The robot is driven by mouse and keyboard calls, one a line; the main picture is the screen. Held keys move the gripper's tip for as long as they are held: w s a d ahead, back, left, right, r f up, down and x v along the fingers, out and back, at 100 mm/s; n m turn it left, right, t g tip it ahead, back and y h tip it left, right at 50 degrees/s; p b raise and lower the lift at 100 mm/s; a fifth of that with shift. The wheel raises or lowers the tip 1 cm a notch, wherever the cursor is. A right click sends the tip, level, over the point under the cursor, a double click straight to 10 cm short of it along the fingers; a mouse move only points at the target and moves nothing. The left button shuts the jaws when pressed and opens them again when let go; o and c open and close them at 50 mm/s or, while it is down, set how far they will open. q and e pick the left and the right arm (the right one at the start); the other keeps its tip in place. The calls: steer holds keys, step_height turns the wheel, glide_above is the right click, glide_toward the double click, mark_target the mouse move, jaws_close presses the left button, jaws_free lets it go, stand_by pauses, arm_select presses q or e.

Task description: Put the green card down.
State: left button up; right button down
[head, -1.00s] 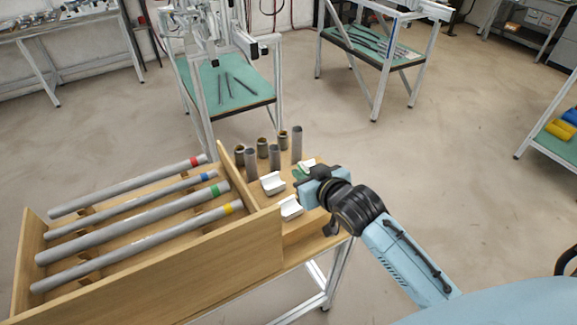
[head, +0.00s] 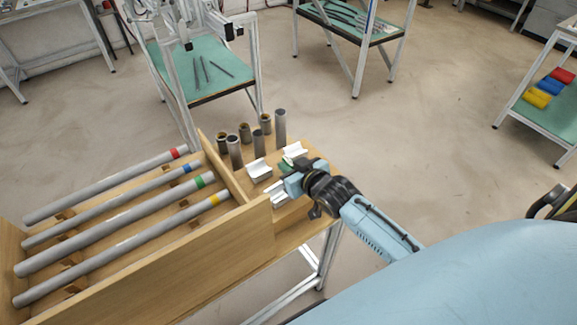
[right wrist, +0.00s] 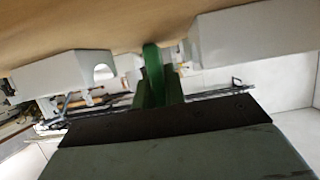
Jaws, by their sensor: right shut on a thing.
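My right gripper (head: 287,178) is over the right end of the wooden bench, among the white holders. It is shut on the green card (head: 285,164), of which only a small piece shows in the head view. In the right wrist view the green card (right wrist: 153,72) stands upright, edge-on, between the jaws. White blocks show on both sides of it. I cannot tell whether the card touches anything below. My left gripper is not in view.
White holders (head: 258,170) stand close around the gripper, with several grey tubes (head: 280,126) behind them. A wooden rack wall (head: 222,168) separates these from long pipes (head: 110,220) with coloured bands. Open floor lies right of the bench.

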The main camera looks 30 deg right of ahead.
steer(key=c, duration=1.9)
jaws_free()
steer(key=shift+f, duration=0.1)
steer(key=o, duration=0.4)
steer(key=shift+o, duration=0.2)
